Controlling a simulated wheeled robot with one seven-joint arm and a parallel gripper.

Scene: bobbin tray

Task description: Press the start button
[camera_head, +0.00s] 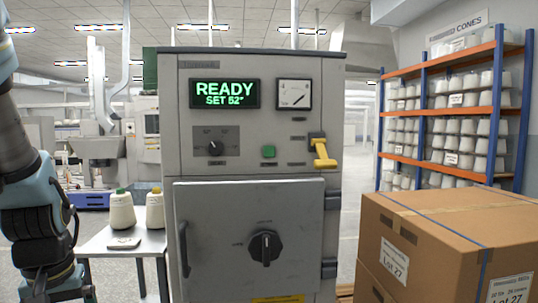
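The grey machine cabinet (330,85) stands upright in the middle of the head view. My arm hangs at the left edge, apart from the cabinet, and runs out of the bottom of the picture. My gripper's fingertips are not visible.
The panel also holds a dial gauge (294,94), a knob (215,148) and a yellow lever (322,152). The closed door (215,220) has a black rotary handle (265,247). A side table (150,242) holds two cones. Cardboard boxes (455,235) stand right, before a cone rack (425,110).

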